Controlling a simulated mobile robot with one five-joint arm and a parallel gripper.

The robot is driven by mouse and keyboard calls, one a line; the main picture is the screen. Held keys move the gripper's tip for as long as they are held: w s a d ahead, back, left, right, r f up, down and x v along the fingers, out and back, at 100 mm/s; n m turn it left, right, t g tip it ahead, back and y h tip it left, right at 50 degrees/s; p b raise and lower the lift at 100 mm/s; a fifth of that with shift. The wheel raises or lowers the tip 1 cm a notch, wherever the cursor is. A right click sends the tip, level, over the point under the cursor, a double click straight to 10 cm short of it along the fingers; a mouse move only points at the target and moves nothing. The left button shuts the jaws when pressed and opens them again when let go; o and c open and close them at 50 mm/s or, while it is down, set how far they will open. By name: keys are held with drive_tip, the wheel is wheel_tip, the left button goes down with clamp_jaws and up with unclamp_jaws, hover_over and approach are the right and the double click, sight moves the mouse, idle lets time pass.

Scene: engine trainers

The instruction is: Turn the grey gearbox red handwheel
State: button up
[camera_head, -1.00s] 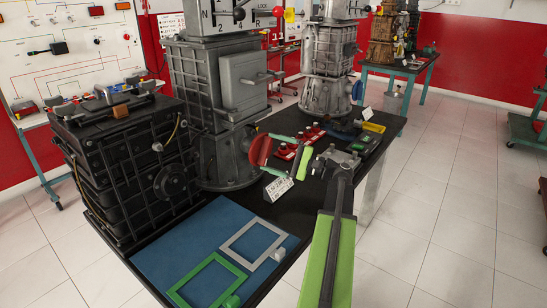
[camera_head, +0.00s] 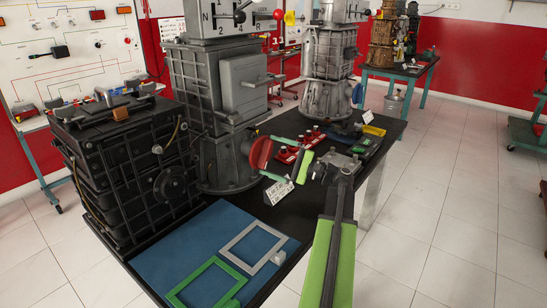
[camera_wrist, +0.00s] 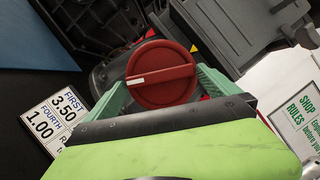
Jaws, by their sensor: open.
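The red handwheel (camera_head: 260,153) is on the lower front of the grey gearbox (camera_head: 231,160), which stands upright on the black bench. In the wrist view the handwheel (camera_wrist: 160,75) is a round red disc with a raised bar across it and a white mark at the bar's left end. My gripper (camera_head: 268,156) is open, its two pale green fingers on either side of the wheel. In the wrist view the left finger (camera_wrist: 112,103) and right finger (camera_wrist: 214,80) flank the disc. I cannot tell whether either finger touches the rim.
A ratio card (camera_head: 279,191) stands just below the gripper. A black gearbox (camera_head: 130,175) is at left, with a blue mat (camera_head: 185,240) before it bearing green and grey frames. Small red-based parts (camera_head: 290,153) lie behind the gripper.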

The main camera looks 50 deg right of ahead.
drive_tip(key=b+v, duration=0.3)
drive_tip(key=v, duration=1.4)
drive_tip(key=shift+s+d, duration=0.1)
